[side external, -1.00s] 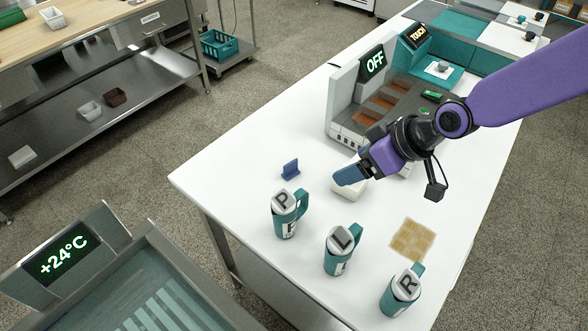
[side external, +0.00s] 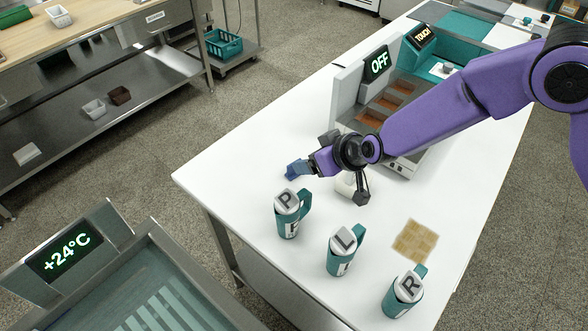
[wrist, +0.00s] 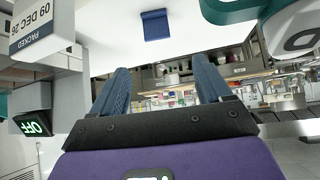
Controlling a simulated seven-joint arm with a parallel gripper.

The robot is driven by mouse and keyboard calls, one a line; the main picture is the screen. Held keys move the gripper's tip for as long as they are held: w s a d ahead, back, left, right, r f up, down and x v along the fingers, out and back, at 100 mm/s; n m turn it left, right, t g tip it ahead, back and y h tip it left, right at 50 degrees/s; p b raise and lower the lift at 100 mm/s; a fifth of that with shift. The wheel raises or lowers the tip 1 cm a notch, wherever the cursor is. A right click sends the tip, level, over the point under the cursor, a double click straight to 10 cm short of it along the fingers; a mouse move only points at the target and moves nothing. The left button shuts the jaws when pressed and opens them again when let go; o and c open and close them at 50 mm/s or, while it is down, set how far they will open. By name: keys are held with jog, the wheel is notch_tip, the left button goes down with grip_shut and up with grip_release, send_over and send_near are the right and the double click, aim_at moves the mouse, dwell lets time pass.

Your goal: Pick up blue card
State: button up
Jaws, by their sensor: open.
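The blue card (wrist: 156,25) shows in the wrist view at the top centre, on the white tabletop, beyond my fingertips and roughly centred between them. In the side view, my gripper (side external: 294,172) is low over the table at the card's spot. There the card and my blue fingers overlap, and I cannot tell their edges apart. In the wrist view my gripper (wrist: 160,68) is open, with a gap between its two fingers and nothing held. A visible gap lies between the fingertips and the card in that view.
Teal lidded mugs marked P (side external: 288,215), L (side external: 341,252) and R (side external: 404,292) stand near the front. A tan square mat (side external: 415,241) lies right of them. A machine with an OFF display (side external: 377,63) stands behind. The table's left end is clear.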

send_over(297, 175)
jog(key=s+d, duration=0.1)
jog(key=s, duration=0.2)
jog(key=f, duration=0.4)
jog(key=shift+w+d+f, duration=0.15)
jog(key=shift+w, duration=0.1)
jog(key=shift+w+a+f, duration=0.1)
jog(key=shift+w+f, duration=0.15)
jog(key=shift+f, duration=0.35)
jog(key=shift+w+a+f, duration=0.15)
jog(key=shift+w+f, duration=0.15)
jog(key=shift+f, duration=0.25)
jog(key=shift+w+a+f, duration=0.1)
jog(key=shift+w+f, duration=0.15)
jog(key=shift+f, duration=0.35)
jog(key=shift+x, duration=0.75)
jog(key=c, duration=1.1)
